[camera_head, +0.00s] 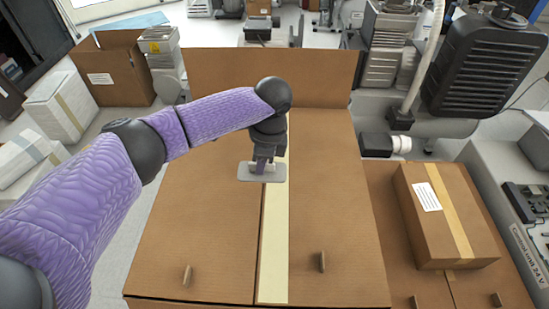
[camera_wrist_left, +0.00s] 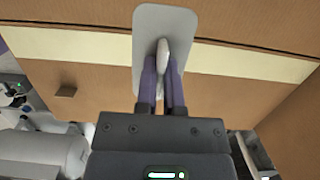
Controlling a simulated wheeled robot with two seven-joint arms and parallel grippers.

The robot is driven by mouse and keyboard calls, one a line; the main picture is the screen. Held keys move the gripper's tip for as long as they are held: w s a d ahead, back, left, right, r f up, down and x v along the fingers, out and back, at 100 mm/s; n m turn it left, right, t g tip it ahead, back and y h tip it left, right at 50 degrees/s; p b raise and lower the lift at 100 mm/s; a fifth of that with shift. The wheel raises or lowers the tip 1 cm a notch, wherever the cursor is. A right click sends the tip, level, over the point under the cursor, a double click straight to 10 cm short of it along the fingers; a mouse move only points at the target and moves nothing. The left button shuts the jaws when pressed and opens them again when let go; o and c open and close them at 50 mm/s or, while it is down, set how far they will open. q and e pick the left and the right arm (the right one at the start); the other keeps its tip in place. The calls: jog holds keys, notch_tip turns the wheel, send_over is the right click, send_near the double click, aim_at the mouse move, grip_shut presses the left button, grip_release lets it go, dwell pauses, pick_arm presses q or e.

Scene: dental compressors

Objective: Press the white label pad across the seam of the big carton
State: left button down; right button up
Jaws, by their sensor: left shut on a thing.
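The big carton (camera_head: 190,230) lies with its top facing up in the middle of the head view. A cream tape strip (camera_head: 273,240) runs along its seam from front to back. My left gripper (camera_head: 263,160) is shut on the raised grip of the white label pad (camera_head: 244,172), which looks light grey. The pad lies flat across the tape strip toward the carton's far half. In the left wrist view the pad (camera_wrist_left: 148,25) crosses the strip (camera_wrist_left: 250,63). I cannot tell whether the pad touches the carton. My right gripper is not in view.
Small brown tabs (camera_head: 322,262) stand up on the carton top. A smaller taped carton (camera_head: 440,215) with a label sits at the right. A black ribbed machine (camera_head: 485,65) stands behind it. An open carton (camera_head: 112,65) and white boxes (camera_head: 60,105) are at the left.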

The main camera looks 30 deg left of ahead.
pick_arm(q)
jog(key=b, duration=0.4)
send_over(260, 193)
notch_tip(260, 193, down, 5)
jog(key=shift+w+d+f, duration=0.1)
jog(key=shift+w+d, duration=0.05)
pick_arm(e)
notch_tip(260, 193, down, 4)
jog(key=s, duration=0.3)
pick_arm(q)
jog(key=shift+f+b, duration=0.4)
jog(key=shift+b, duration=0.35)
jog(key=shift+f, duration=0.1)
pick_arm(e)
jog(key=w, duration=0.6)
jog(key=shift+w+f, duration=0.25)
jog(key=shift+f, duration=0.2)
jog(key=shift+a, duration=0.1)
pick_arm(q)
jog(key=shift+f, duration=0.6)
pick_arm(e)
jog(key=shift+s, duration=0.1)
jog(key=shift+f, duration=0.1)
pick_arm(q)
jog(key=shift+f, duration=0.2)
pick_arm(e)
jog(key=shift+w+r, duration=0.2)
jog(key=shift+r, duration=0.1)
